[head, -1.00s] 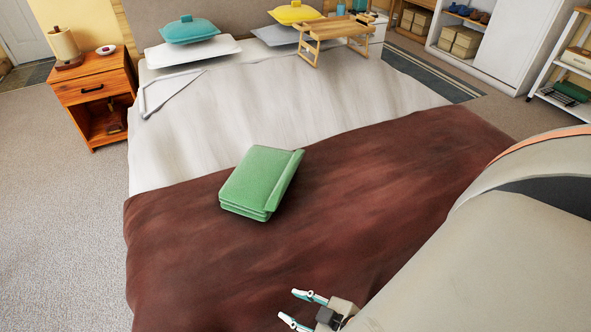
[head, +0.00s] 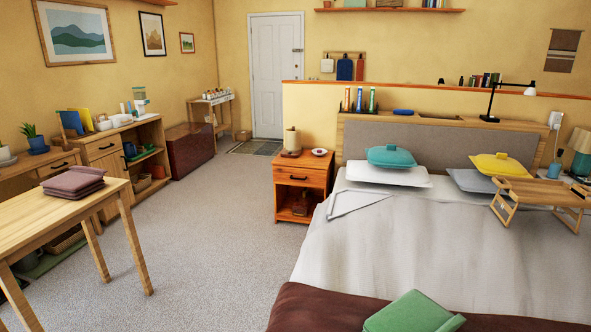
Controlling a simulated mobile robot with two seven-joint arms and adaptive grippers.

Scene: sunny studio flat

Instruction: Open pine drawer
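A small orange-brown wooden nightstand (head: 320,170) stands left of the bed. Its drawer (head: 297,178) has a dark handle and looks shut, above an open shelf with a dark object in it. Along the left wall, a wooden cabinet (head: 110,165) has a drawer (head: 102,147) that looks shut, and a wooden desk beside it has another shut drawer (head: 57,165). I cannot tell from the picture alone which drawer is the pine one. Neither of my grippers shows in the head view.
The bed (head: 400,240) fills the right side, with a green folded cloth (head: 412,313) on its near end. A wooden table (head: 60,215) with folded brown cloth (head: 74,182) stands at left. Carpet (head: 215,240) between table and bed is clear.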

